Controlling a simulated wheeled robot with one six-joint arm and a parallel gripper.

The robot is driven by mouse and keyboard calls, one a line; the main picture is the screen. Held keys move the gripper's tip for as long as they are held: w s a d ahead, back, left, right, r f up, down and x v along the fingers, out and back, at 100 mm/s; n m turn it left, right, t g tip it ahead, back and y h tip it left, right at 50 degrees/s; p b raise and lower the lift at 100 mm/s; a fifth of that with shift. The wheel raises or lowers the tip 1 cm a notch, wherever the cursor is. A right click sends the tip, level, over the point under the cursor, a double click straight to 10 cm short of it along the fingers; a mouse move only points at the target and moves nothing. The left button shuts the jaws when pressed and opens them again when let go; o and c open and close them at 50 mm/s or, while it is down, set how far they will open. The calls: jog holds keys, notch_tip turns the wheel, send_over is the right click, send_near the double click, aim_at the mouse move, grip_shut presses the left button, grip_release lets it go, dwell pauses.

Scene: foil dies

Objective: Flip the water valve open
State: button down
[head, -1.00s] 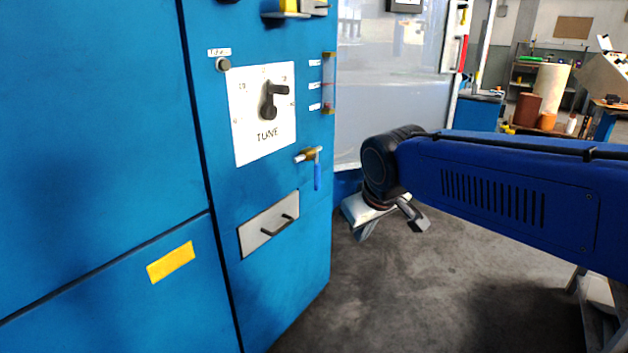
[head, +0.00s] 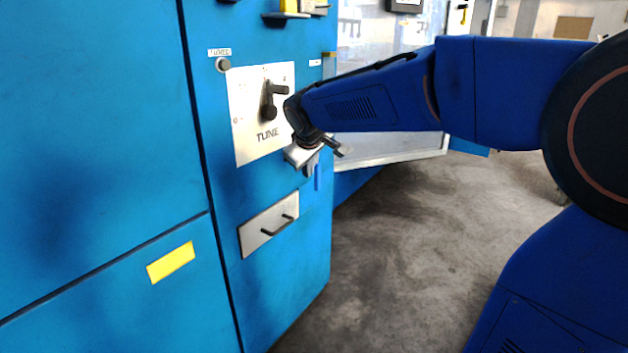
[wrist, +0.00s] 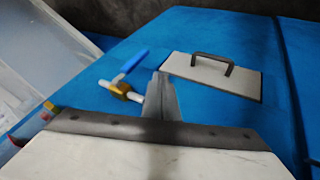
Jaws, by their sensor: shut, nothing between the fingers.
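The water valve is on the front of the blue cabinet, near its right edge. In the head view only its blue lever (head: 317,177) shows, hanging down; my gripper hides the rest. The wrist view shows the blue lever (wrist: 134,60), the brass valve body (wrist: 121,89) and a pale pipe stub. My gripper (head: 309,170) is in front of the valve in the head view. In the wrist view my gripper (wrist: 161,80) is shut and empty, with its fingers just right of the valve body and lever. I cannot tell whether they touch.
Above the valve is a white TUNE plate with a black knob (head: 269,101). Below it is a grey drawer panel (head: 259,232) with a dark handle, also near my fingers in the wrist view. A yellow label (head: 170,262) is lower left. The floor right of the cabinet is clear.

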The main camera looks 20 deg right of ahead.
aim_at(318, 177)
jog(key=shift+w+a, duration=0.1)
jog(key=shift+w, duration=0.15)
jog(key=w+d+f, duration=0.5)
jog(key=w+f, duration=0.3)
dwell(0.6)
